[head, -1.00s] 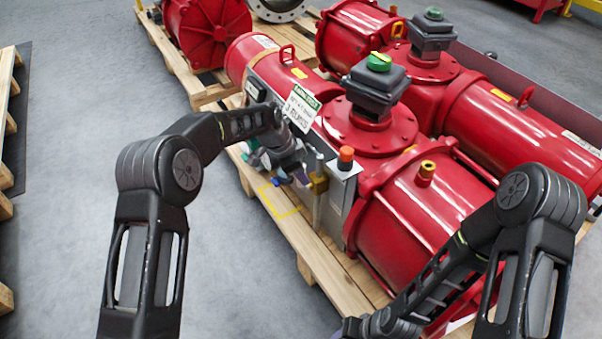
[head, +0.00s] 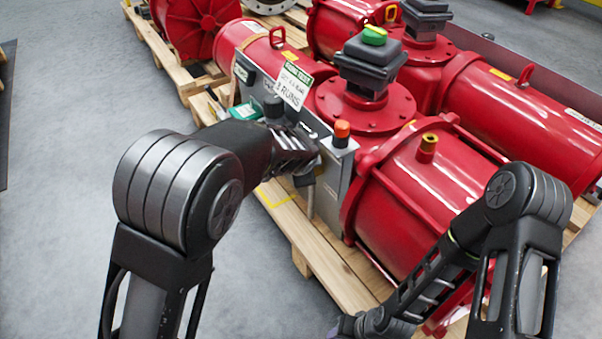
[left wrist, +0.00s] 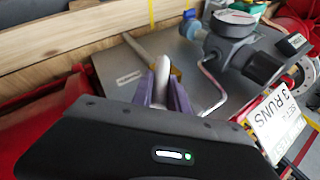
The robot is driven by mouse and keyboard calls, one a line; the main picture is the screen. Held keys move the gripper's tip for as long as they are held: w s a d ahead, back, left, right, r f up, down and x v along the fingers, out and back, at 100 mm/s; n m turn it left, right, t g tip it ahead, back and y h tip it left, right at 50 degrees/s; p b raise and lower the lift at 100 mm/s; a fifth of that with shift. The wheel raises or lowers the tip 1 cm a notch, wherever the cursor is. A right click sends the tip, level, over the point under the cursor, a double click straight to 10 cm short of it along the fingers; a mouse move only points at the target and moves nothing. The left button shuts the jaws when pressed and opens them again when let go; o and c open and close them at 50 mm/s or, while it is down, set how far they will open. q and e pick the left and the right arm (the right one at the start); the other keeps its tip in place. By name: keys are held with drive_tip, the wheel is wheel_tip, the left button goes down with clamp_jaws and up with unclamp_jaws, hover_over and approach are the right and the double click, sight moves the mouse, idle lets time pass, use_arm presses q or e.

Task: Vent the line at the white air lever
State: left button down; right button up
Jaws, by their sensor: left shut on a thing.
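In the left wrist view, the white air lever (left wrist: 163,72) stands between the purple fingers of my left gripper (left wrist: 166,88), which is shut on it. The lever's upper end shows past the fingers; its lower part is hidden. In the head view, my left forearm hides most of the gripper and the lever beside the grey panel (head: 336,180). My right gripper (head: 350,327) is low at the bottom edge in the head view, well away from the lever. Its fingers are too cut off and small to tell open from shut.
An orange button (head: 342,131) tops the panel. A hanging "3 RUNS" tag (head: 293,86) is close to my left wrist. A regulator with a round gauge (left wrist: 232,22) and bent tube is beside the lever. Red actuator cylinders (head: 420,195) fill the pallet's right side. Floor at left is clear.

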use_arm(q)
drive_tip(key=shift+s+f, duration=0.1)
idle(0.4)
drive_tip(key=c, duration=1.3)
unclamp_jaws()
drive_tip(key=p+v, duration=0.2)
drive_tip(key=v, duration=0.5)
drive_tip(key=shift+s+r, duration=0.25)
drive_tip(key=shift+s, duration=0.05)
drive_tip(key=shift+c, duration=0.4)
